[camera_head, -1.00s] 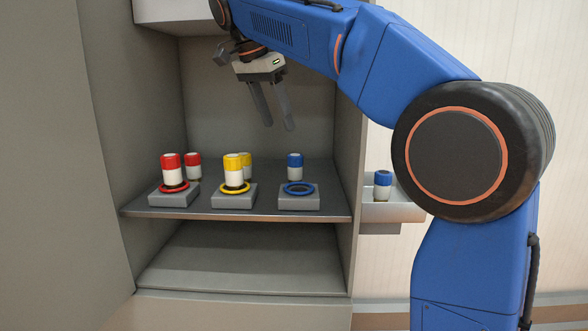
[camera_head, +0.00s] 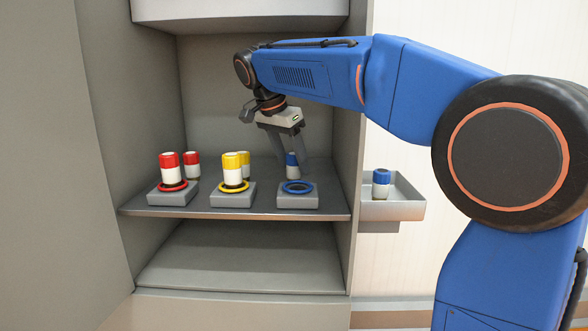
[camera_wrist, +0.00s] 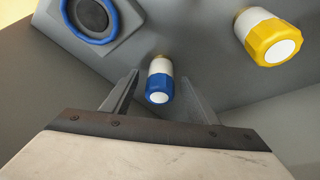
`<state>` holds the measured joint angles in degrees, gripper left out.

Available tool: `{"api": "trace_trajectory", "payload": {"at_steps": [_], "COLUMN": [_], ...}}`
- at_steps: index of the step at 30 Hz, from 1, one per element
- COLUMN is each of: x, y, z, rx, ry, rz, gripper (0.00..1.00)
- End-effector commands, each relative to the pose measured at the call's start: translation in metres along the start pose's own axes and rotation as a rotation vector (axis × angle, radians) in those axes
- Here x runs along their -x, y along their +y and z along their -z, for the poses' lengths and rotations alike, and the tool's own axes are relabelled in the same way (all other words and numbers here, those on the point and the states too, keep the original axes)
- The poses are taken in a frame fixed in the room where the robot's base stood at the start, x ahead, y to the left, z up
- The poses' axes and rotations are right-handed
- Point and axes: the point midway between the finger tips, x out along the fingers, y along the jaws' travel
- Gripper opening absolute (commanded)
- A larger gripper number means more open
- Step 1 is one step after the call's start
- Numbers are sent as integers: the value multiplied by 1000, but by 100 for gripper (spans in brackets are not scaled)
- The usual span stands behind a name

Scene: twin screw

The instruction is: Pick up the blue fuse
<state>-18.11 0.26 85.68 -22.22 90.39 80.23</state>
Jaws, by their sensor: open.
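A blue-capped white fuse (camera_head: 292,166) stands upright on the cabinet shelf, behind the empty grey socket with a blue ring (camera_head: 297,188). My gripper (camera_head: 294,164) is open and lowered over this fuse. In the wrist view the fuse (camera_wrist: 159,80) shows between the two spread fingers (camera_wrist: 158,90), touching neither as far as I can tell. The blue-ringed socket (camera_wrist: 88,18) is at the upper left there. A second blue-capped fuse (camera_head: 381,184) stands in the side tray, outside the cabinet.
A red fuse (camera_head: 170,169) and a yellow fuse (camera_head: 231,170) sit in ringed sockets, with a loose red one (camera_head: 192,165) and a yellow one (camera_head: 244,163) behind. The cabinet's right wall (camera_head: 352,130) is close beside my gripper. The side tray (camera_head: 407,208) is beyond it.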

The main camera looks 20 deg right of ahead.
Motion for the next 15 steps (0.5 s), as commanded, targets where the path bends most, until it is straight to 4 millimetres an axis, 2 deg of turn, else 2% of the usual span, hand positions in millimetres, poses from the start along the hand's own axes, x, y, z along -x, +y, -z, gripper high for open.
{"api": "trace_trajectory", "payload": {"at_steps": [5, 13, 14, 15], "x": [-17, -19, -19, -19], "y": [0, -1, -1, -1], "z": [0, 0, 0, 0], "rx": [0, 0, 0, 0], "ry": [0, 0, 0, 0], "rz": [-1, 1, 1, 1], "gripper": [54, 54, 49, 39]}}
